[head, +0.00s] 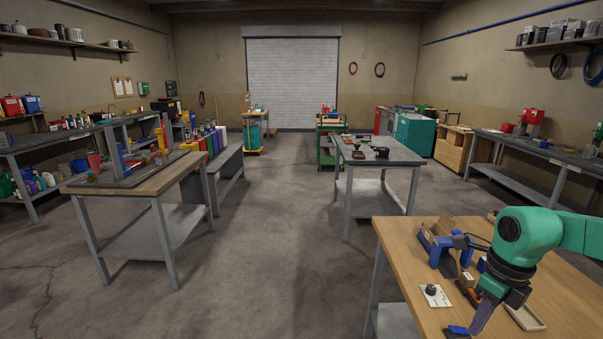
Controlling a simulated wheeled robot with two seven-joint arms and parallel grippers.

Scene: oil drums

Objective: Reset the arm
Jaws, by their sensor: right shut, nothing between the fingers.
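My right arm (541,231), green with black joints, comes in from the right edge over the wooden workbench (560,310). My right gripper (484,316) points down towards the front of this bench and is shut, with nothing seen in it. Small items lie around it, and I cannot tell whether its tip touches the bench. My left arm and gripper are not in view. No oil drum shows clearly.
A wood-topped table (150,181) stands left, a grey table (385,155) ahead. The concrete floor (270,230) between them is clear.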

